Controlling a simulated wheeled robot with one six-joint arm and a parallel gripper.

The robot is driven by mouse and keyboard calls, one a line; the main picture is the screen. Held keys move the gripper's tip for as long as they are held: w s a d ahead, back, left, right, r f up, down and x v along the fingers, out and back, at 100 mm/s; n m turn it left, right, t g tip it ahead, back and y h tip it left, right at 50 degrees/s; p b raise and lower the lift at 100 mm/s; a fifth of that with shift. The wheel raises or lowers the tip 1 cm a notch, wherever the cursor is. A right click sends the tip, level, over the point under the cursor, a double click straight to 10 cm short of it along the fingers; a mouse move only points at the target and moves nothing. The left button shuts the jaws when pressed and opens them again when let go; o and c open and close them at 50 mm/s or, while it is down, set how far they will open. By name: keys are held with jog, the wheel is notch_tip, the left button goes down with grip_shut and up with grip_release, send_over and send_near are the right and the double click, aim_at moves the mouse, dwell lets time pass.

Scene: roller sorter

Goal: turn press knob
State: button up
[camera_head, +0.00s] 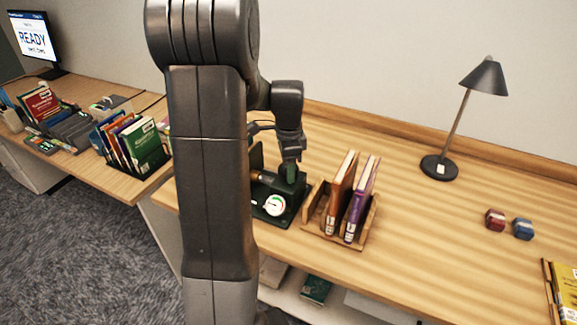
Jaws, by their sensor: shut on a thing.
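A dark green press (276,217) with a round white gauge (275,204) on its front stands on the wooden desk, partly hidden behind my arm. My gripper (289,172) points down at the upper part of the press, at a dark green knob (289,180). The jaws are shut on the knob, though the fingers are small and dark here. The left side of the press is hidden by my arm.
A wooden rack (361,232) with an orange and a purple book stands close right of the press. A desk lamp (439,167), a red block (495,219) and a blue block (522,229) are further right. Books (137,147) stand at left.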

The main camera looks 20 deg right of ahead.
dwell(0.4)
jog(key=o, duration=1)
jog(key=shift+c, duration=0.2)
jog(key=shift+r, duration=0.1)
notch_tip(320, 180, up, 14)
jog(key=shift+b, duration=0.4)
jog(key=shift+f, duration=0.25)
notch_tip(320, 180, down, 14)
jog(key=shift+r+p, duration=0.1)
jog(key=shift+p, duration=0.3)
jog(key=shift+r, duration=0.15)
